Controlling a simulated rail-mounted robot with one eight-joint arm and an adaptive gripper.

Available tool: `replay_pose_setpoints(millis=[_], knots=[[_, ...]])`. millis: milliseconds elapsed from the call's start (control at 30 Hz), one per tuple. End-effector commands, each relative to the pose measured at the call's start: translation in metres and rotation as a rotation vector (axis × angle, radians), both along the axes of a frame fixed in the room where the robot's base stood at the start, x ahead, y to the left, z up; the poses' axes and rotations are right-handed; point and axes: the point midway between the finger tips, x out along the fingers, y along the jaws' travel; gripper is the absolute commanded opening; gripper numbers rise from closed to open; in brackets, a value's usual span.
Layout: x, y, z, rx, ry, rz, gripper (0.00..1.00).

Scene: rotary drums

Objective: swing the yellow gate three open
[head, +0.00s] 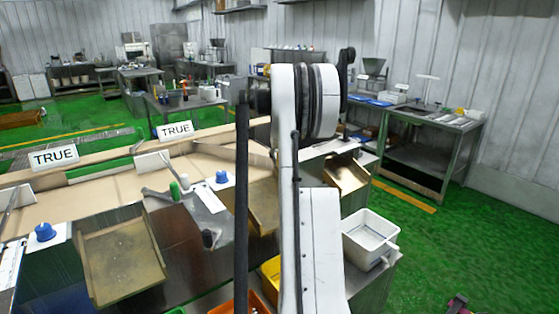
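I cannot make out a yellow gate marked three in the head view. A light flat panel (152,160) stands on edge on the tan sorting deck (105,190), below a "TRUE" sign (175,130). Another light panel (14,207) stands at the far left, below a second "TRUE" sign (54,156). I cannot tell whether either is a gate. My white arm fills the middle of the view and covers part of the deck behind it. My gripper's fingertips do not show.
A tan chute (122,262) slopes down at the front left; another chute (347,175) is right of my arm. Blue knobs (43,232) sit along the deck's edge. A white bin (369,238) stands at the right. Green floor (480,235) is open beyond.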

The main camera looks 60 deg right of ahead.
Motion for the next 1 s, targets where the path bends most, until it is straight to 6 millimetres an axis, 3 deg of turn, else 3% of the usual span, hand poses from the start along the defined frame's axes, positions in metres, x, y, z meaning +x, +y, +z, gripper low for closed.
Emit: replay_pose_setpoints(millis=[33,200,567,1000], knots=[[-0.001,0.005,-0.003,0.012,0.007,0.003,0.2],[-0.001,0.004,-0.002,0.011,0.005,0.002,0.4],[-0.002,0.005,0.006,0.008,0.004,0.002,0.4],[-0.02,0.029,0.079,0.009,0.005,0.003,0.4]])
